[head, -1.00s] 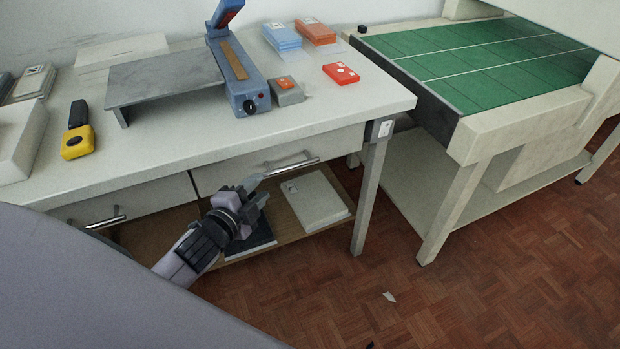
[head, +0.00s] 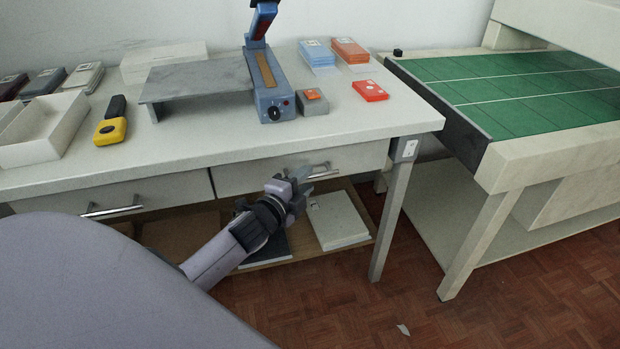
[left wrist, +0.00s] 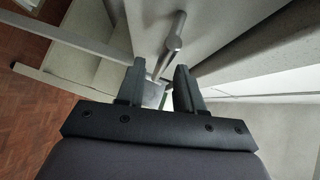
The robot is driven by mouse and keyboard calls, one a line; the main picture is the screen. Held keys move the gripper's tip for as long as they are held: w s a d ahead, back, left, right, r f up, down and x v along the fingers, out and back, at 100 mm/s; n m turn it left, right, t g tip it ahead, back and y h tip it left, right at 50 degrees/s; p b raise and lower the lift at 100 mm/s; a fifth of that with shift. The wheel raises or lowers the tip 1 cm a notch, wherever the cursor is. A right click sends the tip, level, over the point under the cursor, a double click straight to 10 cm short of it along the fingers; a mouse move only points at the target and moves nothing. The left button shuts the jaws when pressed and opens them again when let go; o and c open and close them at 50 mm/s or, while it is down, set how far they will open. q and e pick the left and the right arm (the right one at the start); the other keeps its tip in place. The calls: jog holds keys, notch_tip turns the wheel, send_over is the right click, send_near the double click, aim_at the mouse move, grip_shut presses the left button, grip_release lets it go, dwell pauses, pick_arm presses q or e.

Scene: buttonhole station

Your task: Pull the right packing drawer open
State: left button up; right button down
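The right packing drawer (head: 360,158) is under the white table's right half, its front looking flush with the table. Its metal bar handle (head: 320,167) is partly hidden behind my left gripper (head: 310,175), which is at the handle. In the left wrist view the handle (left wrist: 172,45) runs ahead of and into the gap between the fingers of my left gripper (left wrist: 158,74). The fingers are apart, and I cannot tell whether they touch the bar. The left drawer (head: 165,190) is beside it, with its own handle (head: 112,210). My right gripper is not in view.
The table leg (head: 393,215) stands right of the drawer. A green-topped machine (head: 520,90) stands further right. The parquet floor (head: 350,310) in front is mostly clear.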

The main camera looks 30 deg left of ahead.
pick_arm(q)
jog(key=shift+w+a+f, duration=0.1)
jog(key=shift+w+f, duration=0.1)
jog(key=shift+w, duration=1.2)
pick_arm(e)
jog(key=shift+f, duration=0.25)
pick_arm(q)
grip_shut()
jog(key=shift+s, duration=0.1)
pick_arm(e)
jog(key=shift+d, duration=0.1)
